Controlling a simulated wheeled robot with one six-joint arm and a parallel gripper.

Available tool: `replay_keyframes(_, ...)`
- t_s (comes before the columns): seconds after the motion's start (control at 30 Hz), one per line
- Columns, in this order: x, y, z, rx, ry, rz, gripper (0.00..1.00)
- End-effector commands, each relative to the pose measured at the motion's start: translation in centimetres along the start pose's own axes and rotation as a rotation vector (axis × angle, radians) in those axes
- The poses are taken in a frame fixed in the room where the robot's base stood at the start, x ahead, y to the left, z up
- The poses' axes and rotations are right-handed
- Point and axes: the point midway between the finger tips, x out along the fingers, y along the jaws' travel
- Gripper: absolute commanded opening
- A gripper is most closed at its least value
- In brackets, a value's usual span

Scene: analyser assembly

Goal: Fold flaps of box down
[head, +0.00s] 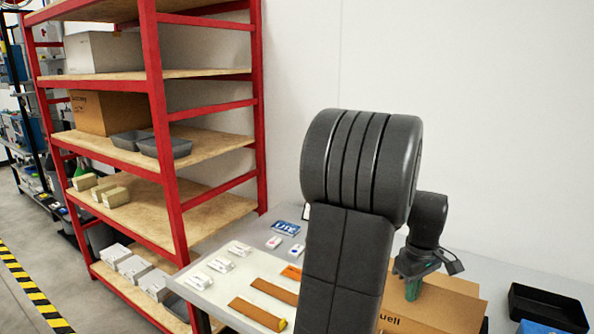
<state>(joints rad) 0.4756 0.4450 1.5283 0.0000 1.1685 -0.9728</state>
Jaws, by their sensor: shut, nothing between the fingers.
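The brown cardboard box (445,308) stands on the table at the lower right, with the dark print "uell" on its near side. My arm hides its left part, and the picture's lower edge cuts it off. Its top shows as flat brown panels, but I cannot tell how each flap lies. My gripper (412,290) points down at the top of the box, with green fingertips shut and empty. I cannot tell whether the fingertips touch the cardboard.
A black tray (547,308) stands right of the box. Brown strips (257,314) and small white boxes (222,264) lie on the table (215,300) left of my arm. A red-framed shelf (160,120) stands at the left. A white wall is behind.

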Motion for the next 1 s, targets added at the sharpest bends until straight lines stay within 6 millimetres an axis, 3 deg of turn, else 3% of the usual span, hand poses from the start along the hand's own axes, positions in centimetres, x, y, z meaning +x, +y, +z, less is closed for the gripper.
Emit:
replay_keyframes(0.67,1.0,3.9,-2.3,0.000,0.000,0.000,0.00)
replay_keyframes(1.0,2.7,5.5,-3.2,0.000,0.000,0.000,0.00)
